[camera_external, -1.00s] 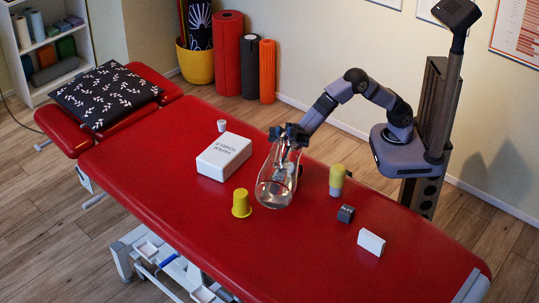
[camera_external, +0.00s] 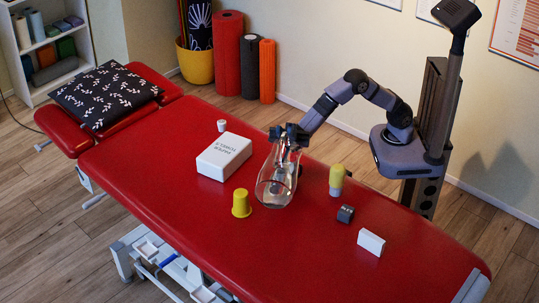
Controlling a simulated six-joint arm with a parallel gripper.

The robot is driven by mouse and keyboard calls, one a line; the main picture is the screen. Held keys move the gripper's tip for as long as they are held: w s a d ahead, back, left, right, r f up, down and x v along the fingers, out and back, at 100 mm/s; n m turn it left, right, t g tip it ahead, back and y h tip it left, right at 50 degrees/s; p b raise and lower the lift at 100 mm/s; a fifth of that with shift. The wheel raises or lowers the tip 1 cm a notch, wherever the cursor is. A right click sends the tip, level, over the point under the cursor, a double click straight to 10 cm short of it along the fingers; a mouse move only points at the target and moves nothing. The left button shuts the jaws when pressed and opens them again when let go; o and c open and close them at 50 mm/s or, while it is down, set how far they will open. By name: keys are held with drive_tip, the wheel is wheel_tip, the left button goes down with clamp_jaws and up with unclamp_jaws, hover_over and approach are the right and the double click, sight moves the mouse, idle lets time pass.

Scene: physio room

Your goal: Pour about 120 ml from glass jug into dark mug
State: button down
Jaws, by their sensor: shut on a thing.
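The clear glass jug (camera_external: 276,185) is near the middle of the red treatment table, narrow towards the top and wide towards the bottom. My gripper (camera_external: 290,140) is shut on its upper part. Some liquid seems to show low in the jug, but glass and reflections make its level hard to tell. I cannot tell whether the jug's base touches the table. I cannot clearly make out a dark mug; a small dark block-like thing (camera_external: 345,214) with pale marks lies to the right of the jug.
A yellow cup-shaped thing (camera_external: 241,204) stands close left of the jug. A white box (camera_external: 223,157) and a small white cup (camera_external: 221,126) are further left. A yellow-topped container (camera_external: 336,180) and a white block (camera_external: 371,242) are to the right. The table's (camera_external: 150,190) left part is clear.

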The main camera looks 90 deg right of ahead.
sight(280, 162)
drive_tip(key=shift+w+a+r+g+h+p, duration=0.15)
drive_tip(key=shift+a+h+p, duration=0.35)
drive_tip(key=shift+p, duration=0.5)
drive_tip(key=shift+w+a+g+h+p, duration=0.15)
drive_tip(key=shift+a+h+p, duration=0.15)
drive_tip(key=shift+a+p, duration=0.55)
drive_tip(key=a+f+h+p, duration=0.1)
drive_tip(key=a+f+p, duration=0.1)
drive_tip(key=w+a+f+h+p, duration=0.1)
drive_tip(key=a, duration=0.1)
drive_tip(key=shift+w+a+f+g+h+p, duration=0.1)
drive_tip(key=shift+a+f+g+h+p, duration=0.2)
drive_tip(key=shift+f+h+p, duration=0.1)
drive_tip(key=shift+a+f+h, duration=0.25)
drive_tip(key=shift+f+h, duration=0.05)
drive_tip(key=shift+f, duration=0.15)
drive_tip(key=shift+w+a+f+h+p, duration=0.15)
drive_tip(key=shift+a+h+p, duration=0.2)
drive_tip(key=shift+p, duration=0.4)
drive_tip(key=shift+w+a+f+g+h+p, duration=0.15)
drive_tip(key=shift+a+f+g+h+p, duration=0.2)
drive_tip(key=shift+a+f+p, duration=0.15)
